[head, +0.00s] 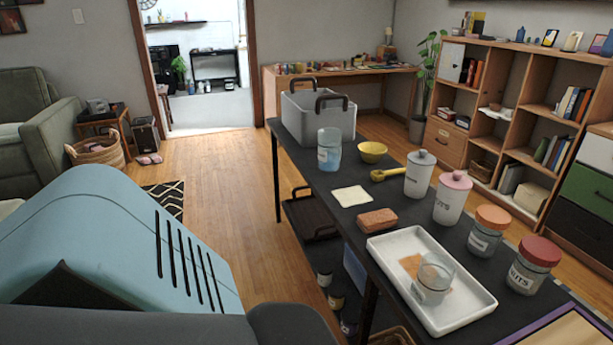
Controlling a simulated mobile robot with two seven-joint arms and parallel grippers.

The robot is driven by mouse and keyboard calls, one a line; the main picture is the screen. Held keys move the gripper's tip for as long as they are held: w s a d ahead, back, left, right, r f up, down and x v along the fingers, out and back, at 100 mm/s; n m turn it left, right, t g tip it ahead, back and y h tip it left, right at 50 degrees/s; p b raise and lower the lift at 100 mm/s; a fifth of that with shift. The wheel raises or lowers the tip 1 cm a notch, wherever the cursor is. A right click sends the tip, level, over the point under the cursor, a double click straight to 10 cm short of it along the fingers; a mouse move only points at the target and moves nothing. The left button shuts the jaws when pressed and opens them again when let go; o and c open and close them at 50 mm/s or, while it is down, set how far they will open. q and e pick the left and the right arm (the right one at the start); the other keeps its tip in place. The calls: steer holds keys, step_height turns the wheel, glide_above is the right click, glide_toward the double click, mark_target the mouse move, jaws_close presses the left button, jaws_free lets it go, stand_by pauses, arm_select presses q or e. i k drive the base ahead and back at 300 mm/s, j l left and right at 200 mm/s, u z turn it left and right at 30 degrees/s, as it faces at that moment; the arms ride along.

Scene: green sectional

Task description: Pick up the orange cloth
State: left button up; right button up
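A flat orange-tan cloth (410,264) lies in the white tray (476,312) on the dark table. A clear glass jar (434,278) stands in the same tray, over part of the cloth, and hides some of it. The cloth's edges show to the left of the jar and a little to its right. Neither of my grippers shows in the head view.
On the dark table (318,187), a reddish-brown block (377,220) and a cream cloth (351,196) lie behind the tray. Several lidded jars, including a red-lidded one (534,265), line the right side. A grey bin (300,118) stands at the far end. Wood floor is clear left of the table.

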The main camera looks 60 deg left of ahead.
mark_target(373, 221)
steer(key=u, duration=1.45)
steer(key=i+j+z, duration=0.45)
steer(key=j+z, duration=0.15)
steer(key=i+j+z, duration=0.25)
steer(key=j, duration=0.15)
steer(key=k, duration=0.1)
